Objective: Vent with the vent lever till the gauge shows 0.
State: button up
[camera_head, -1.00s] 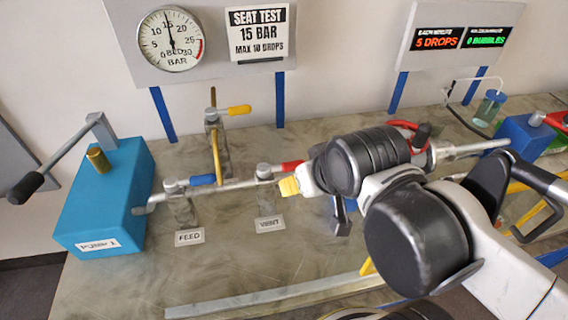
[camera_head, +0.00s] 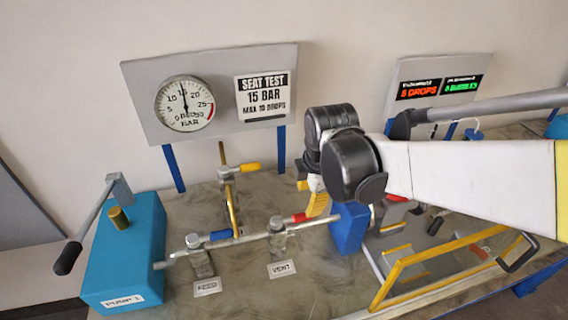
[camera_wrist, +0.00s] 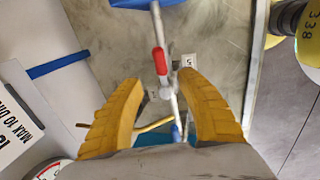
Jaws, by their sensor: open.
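The red vent lever (camera_head: 302,217) sits on the valve above the VENT label (camera_head: 282,268) and lies roughly along the pipe, pointing right. In the wrist view the red lever (camera_wrist: 161,60) shows between and beyond my yellow fingers. My gripper (camera_wrist: 160,82) is open and empty. In the head view my gripper (camera_head: 312,208) is just above and right of the lever; whether it touches the lever is unclear. The round gauge (camera_head: 184,104) has its needle pointing nearly straight up, at about 15 bar.
The blue FEED lever (camera_head: 221,235) is left of the vent valve, with a yellow lever (camera_head: 249,167) behind. A blue pump (camera_head: 125,255) with a long handle stands far left. A blue block (camera_head: 348,228) and yellow frame (camera_head: 400,270) are to the right. The display reads 5 drops, 0 bubbles.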

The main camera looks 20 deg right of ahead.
aim_at(303, 215)
jog(key=b+x, duration=0.3)
jog(key=x, duration=0.8)
jog(key=shift+b, duration=0.35)
jog(key=shift+r, duration=0.1)
grip_shut()
